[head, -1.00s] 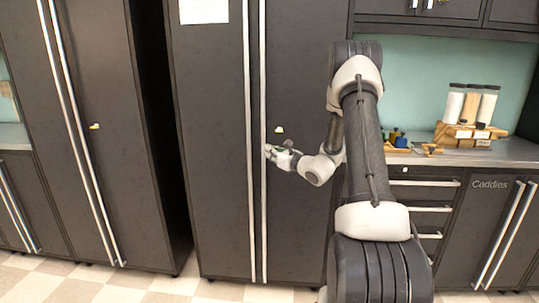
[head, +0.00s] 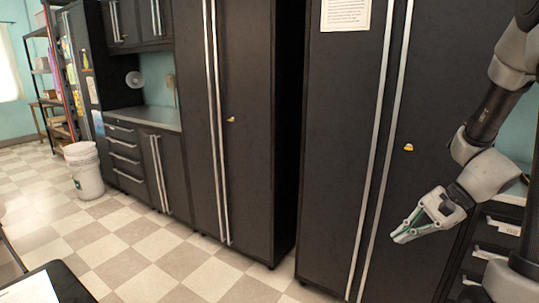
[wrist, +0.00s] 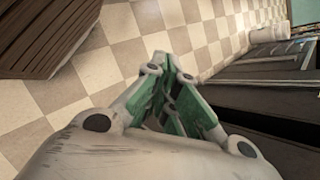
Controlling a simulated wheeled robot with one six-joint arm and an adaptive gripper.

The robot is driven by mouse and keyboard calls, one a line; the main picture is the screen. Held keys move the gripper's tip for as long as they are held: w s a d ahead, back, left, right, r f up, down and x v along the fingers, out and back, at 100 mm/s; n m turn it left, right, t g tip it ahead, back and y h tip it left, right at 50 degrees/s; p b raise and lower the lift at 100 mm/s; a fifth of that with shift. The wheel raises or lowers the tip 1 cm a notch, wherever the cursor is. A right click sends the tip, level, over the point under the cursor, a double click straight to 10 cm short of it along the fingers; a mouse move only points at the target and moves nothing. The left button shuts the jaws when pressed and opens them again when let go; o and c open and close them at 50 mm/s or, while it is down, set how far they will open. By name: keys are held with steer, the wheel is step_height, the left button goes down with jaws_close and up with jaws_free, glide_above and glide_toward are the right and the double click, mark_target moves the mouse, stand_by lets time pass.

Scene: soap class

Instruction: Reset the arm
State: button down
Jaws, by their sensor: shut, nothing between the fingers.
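My gripper (head: 402,236) is at the right of the head view, in front of the tall dark cabinet (head: 345,150) with long silver handles. Its green-padded fingers are together with nothing between them. The wrist view also shows my gripper (wrist: 168,62), its fingers meeting at the tips above the checkered floor. My arm comes down from the upper right of the head view and is bent at the elbow. The gripper appears apart from the cabinet handles, though the exact gap is hard to tell.
Another tall dark cabinet (head: 247,120) stands left of it. A white bucket (head: 86,172) stands on the checkered floor (head: 150,245) at the left. A dark table corner (head: 70,285) with paper juts in at the lower left. A slatted brown piece (wrist: 50,35) shows in the wrist view. Open floor lies between.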

steer(key=s+d+r+n+t+h, duration=0.3)
steer(key=s+r+n+h, duration=0.5)
steer(key=s+r+n, duration=0.4)
step_height(320, 180, up, 4)
steer(key=shift+s+d+f+n, duration=0.2)
steer(key=shift+s+f+n, duration=0.05)
steer(key=shift+n, duration=0.05)
steer(key=c, duration=2.2)
jaws_free()
